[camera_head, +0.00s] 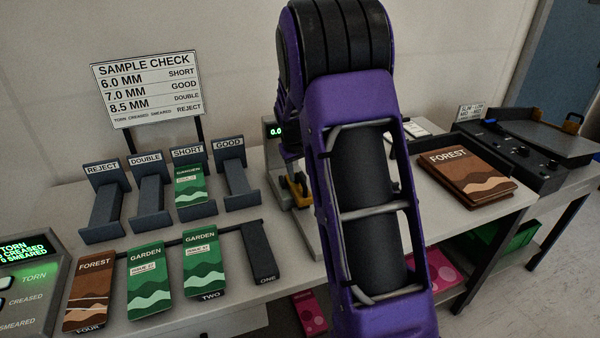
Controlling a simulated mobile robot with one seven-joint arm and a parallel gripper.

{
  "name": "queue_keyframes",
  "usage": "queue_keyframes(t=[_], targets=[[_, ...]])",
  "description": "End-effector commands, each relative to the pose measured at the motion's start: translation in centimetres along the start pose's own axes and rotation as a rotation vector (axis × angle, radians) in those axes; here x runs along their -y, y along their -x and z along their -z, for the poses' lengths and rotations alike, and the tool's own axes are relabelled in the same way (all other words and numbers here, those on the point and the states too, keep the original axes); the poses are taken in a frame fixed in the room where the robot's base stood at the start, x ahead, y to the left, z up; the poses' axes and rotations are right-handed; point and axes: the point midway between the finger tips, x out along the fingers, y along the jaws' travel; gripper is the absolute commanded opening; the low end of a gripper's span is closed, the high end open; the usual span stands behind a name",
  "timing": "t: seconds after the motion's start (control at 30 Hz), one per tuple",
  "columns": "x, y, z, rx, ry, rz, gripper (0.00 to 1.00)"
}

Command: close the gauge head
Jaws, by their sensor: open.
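The gauge (270,157) stands on the table just left of my purple arm, which hides much of it. Its dark display shows green digits starting with 0.0, cut off by the arm. A small yellow part (298,190) shows low on the gauge, and I cannot tell whether it belongs to the gauge head. Whether the head is up or down is hidden. My arm fills the centre of the view; my gripper is not visible.
Left of the gauge are holders labelled REJECT (104,212), DOUBLE, SHORT and GOOD (233,178); a green GARDEN booklet (190,188) is in SHORT. In front, FOREST (92,290) and two GARDEN booklets lie by an empty slot ONE (262,255). A FOREST stack (462,172) sits right.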

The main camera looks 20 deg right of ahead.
Motion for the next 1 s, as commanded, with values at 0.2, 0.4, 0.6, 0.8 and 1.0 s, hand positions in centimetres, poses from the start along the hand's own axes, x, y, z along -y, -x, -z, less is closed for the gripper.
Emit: queue_keyframes(t=[0.2,0.4,0.6,0.8,1.0], targets=[[0.0,4.7,0.2,-0.006,0.001,0.000,0.47],[0.0,9.7,0.1,-0.006,0.000,0.000,0.47],[0.0,13.8,0.1,-0.004,0.001,0.000,0.47],[0.0,16.1,0.0,-0.002,0.000,0.000,0.47],[0.0,16.6,0.0,-0.001,0.000,0.000,0.47]])
